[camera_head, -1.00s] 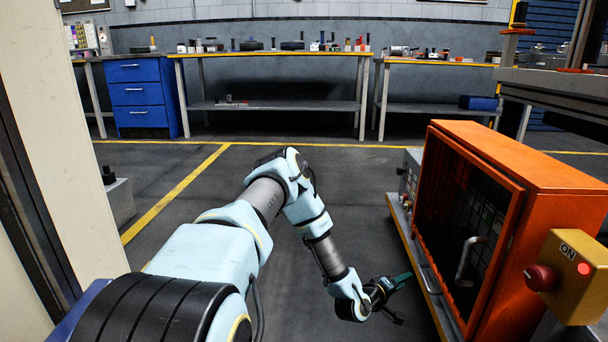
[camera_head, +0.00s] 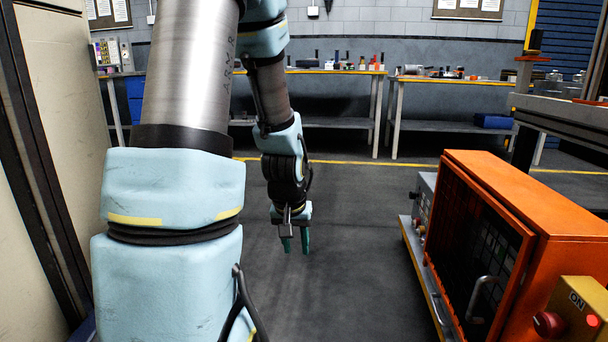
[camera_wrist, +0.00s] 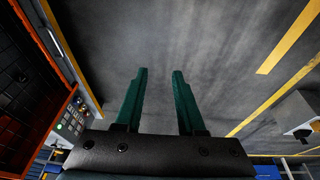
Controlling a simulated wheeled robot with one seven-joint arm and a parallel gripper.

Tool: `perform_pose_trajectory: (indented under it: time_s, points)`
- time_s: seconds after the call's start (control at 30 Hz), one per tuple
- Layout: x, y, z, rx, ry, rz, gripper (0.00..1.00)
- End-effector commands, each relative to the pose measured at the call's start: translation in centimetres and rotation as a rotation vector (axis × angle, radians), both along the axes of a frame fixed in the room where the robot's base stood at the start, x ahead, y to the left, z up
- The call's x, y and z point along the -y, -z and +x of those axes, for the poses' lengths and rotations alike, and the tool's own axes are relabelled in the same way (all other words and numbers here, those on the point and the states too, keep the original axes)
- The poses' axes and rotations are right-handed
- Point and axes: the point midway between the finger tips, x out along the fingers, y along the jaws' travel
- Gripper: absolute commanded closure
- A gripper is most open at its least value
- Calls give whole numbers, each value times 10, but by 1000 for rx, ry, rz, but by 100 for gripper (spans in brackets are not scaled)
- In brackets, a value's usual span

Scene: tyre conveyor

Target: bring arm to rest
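My arm rises large in the left half of the head view, its lower end bent down toward the floor. My gripper (camera_head: 295,246) points straight down over the dark floor, left of the orange cabinet. In the wrist view my gripper (camera_wrist: 159,72) shows two green fingers standing apart, with only grey floor between them. It is open and holds nothing.
The orange cabinet (camera_head: 556,205) stands at the right, with a yellow switch box (camera_head: 585,308) in front. Workbenches (camera_head: 335,72) with small items line the back wall. A pale panel (camera_head: 62,150) stands close at the left. The middle floor is clear.

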Motion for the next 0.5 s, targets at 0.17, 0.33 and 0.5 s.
perform_pose_trajectory:
  time_s: [0.17,0.33,0.5]
  points:
    - [-30,-37,-45,-69,-31,37,62]
    - [-47,-61,-85,-132,-52,43,62]
    - [-48,-95,-89,-146,-51,44,62]
